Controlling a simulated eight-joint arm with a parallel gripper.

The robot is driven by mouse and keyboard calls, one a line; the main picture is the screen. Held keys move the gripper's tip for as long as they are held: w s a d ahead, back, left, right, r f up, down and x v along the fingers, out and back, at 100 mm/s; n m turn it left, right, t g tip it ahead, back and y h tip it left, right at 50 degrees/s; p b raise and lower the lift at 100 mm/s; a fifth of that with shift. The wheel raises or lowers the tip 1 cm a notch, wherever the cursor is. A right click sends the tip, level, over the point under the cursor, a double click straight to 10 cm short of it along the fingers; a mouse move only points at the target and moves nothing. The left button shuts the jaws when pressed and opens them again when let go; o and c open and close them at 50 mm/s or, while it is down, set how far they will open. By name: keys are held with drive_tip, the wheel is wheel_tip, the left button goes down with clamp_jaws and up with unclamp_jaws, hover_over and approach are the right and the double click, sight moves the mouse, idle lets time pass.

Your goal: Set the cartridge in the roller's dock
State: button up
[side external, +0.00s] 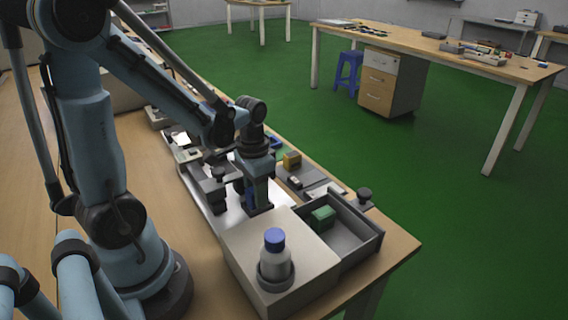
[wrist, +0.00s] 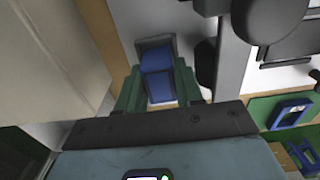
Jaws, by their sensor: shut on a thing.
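My gripper (wrist: 157,92) is shut on a blue block, the cartridge (wrist: 158,80), with one green finger on each side of it. The far end of the cartridge meets a small grey square frame, seemingly the dock (wrist: 152,41), on a pale plate. I cannot tell how deep it sits. A dark rounded part, likely the roller (wrist: 270,14), is at the upper right of the wrist view. In the side view my gripper (side external: 257,196) points down over the pale plate; the cartridge shows only as a bit of blue (side external: 250,197), and the dock is hidden.
A large beige box (side external: 270,237) stands close in front of my gripper, with a blue-capped bottle (side external: 275,258) on it. To its right is a grey bin (side external: 350,238) holding a green block (side external: 322,215). The wooden bench is bare along the left.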

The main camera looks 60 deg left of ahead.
drive_tip(key=shift+f, duration=0.35)
drive_tip(key=o, duration=1.1)
drive_tip(key=shift+r, duration=0.15)
drive_tip(key=shift+r, duration=2.85)
drive_tip(key=shift+w+d+r+t, duration=0.25)
drive_tip(key=shift+d+r+t, duration=0.65)
drive_tip(key=shift+d+t, duration=0.45)
drive_tip(key=shift+w+d+r+t, duration=0.3)
drive_tip(key=shift+d+r+t, duration=0.7)
drive_tip(key=shift+d, duration=0.55)
drive_tip(key=shift+w+d+r+t, duration=0.25)
drive_tip(key=shift+d+r+t, duration=0.55)
drive_tip(key=shift+d+t, duration=0.55)
